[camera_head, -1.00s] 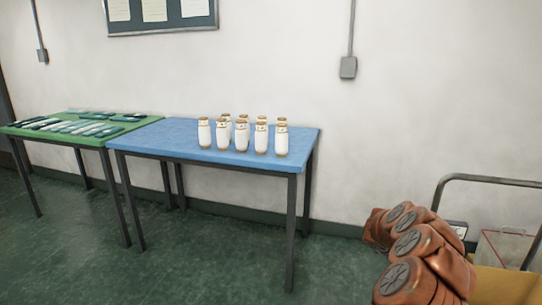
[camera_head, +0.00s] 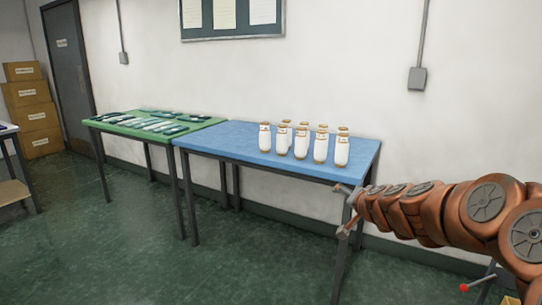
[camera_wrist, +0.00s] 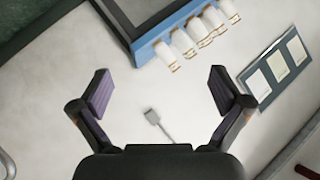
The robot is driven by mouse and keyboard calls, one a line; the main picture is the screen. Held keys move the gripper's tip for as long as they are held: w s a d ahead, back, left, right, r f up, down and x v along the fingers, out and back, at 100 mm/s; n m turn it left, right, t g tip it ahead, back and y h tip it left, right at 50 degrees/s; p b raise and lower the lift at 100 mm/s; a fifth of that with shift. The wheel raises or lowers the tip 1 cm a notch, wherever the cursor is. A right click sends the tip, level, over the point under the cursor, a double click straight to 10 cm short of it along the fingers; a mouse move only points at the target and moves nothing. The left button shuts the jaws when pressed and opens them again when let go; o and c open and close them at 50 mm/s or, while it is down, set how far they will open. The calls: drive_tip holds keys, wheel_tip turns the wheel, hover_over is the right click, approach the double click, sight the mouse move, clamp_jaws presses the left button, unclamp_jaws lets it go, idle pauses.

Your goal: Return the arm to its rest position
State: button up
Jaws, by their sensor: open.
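My gripper (camera_head: 346,208) is at the end of my copper-coloured arm, which reaches in from the right in the head view. It is in front of the right end of the blue table (camera_head: 215,143), and it covers part of that table's edge and leg. In the wrist view my gripper (camera_wrist: 162,92) has its two fingers wide apart, with nothing between them except the wall behind. It holds nothing.
Several white bottles with brown caps (camera_head: 300,142) stand on the blue table; they also show in the wrist view (camera_wrist: 195,35). A green table (camera_head: 120,130) holds small flat items. Cardboard boxes (camera_head: 35,118) are stacked far left. The floor (camera_head: 110,250) in front is clear.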

drive_tip(key=s+a+f+n+g+y, duration=0.2)
drive_tip(key=s+a+f+n+g, duration=0.1)
drive_tip(key=s+a, duration=0.55)
drive_tip(key=s+a+f+n+g+y, duration=0.2)
drive_tip(key=s+a+f+n+g, duration=0.3)
drive_tip(key=s, duration=0.7)
drive_tip(key=s+d+f+g+h, duration=0.2)
drive_tip(key=s+d+g, duration=0.1)
drive_tip(key=s, duration=0.8)
drive_tip(key=s+d+f+g+h, duration=0.1)
drive_tip(key=s+d+g, duration=0.15)
drive_tip(key=s, duration=0.75)
drive_tip(key=s+d+f+g+h, duration=0.2)
drive_tip(key=s+d+g, duration=0.1)
drive_tip(key=s, duration=0.8)
wheel_tip(320, 180, up, 17)
drive_tip(key=w+t+p, duration=0.1)
drive_tip(key=t+p, duration=0.1)
drive_tip(key=p, duration=1.3)
drive_tip(key=shift+w, duration=0.35)
drive_tip(key=shift+a, duration=0.1)
